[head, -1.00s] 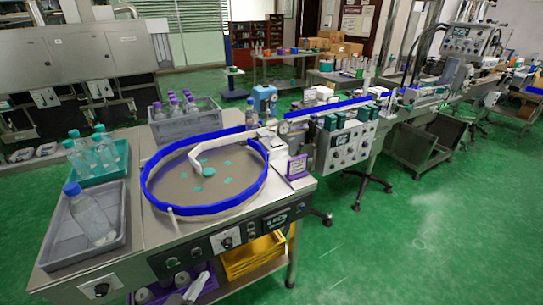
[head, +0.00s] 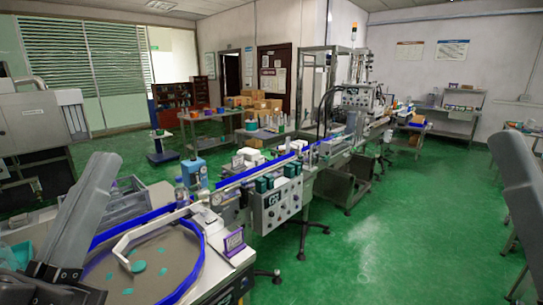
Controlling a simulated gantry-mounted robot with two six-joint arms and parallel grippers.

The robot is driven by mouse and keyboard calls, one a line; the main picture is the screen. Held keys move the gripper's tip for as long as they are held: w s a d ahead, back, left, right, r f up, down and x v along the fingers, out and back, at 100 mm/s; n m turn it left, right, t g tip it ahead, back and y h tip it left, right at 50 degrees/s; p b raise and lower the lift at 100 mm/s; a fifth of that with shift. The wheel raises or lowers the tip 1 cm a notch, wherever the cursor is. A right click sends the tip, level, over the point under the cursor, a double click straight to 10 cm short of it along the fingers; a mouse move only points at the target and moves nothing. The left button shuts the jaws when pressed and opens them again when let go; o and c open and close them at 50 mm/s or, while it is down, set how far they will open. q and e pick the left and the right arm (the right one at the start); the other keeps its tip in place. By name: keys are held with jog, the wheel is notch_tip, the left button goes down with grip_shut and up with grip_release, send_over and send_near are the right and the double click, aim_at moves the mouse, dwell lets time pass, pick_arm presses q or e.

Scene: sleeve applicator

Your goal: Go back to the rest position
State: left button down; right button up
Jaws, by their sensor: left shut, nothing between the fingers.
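My left arm comes in at the lower left of the head view, with a large grey link standing up over the machine. My left gripper (head: 62,288) is low at the bottom left edge, partly cut off. It is shut with nothing in it. It is beside the round turntable (head: 165,262) with the blue rim, which carries several teal discs (head: 138,267). Part of my right arm shows at the right edge, but its gripper is out of the picture.
The conveyor line (head: 255,172) runs from the turntable to the back right, with a control box (head: 281,204) on its side. A purple sign (head: 234,242) stands by the turntable. A grey crate (head: 124,205) is partly hidden behind my left arm. The green floor (head: 400,250) at right is clear.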

pick_arm(q)
jog(key=s+a+r+n+t+y, duration=0.1)
jog(key=s+a+r+t+y, duration=0.1)
jog(key=s+r+y, duration=0.3)
notch_tip(320, 180, up, 37)
jog(key=h+p, duration=0.2)
jog(key=p, duration=3.6)
jog(key=shift+s+g, duration=0.25)
jog(key=shift+g, duration=0.05)
jog(key=shift+f, duration=0.1)
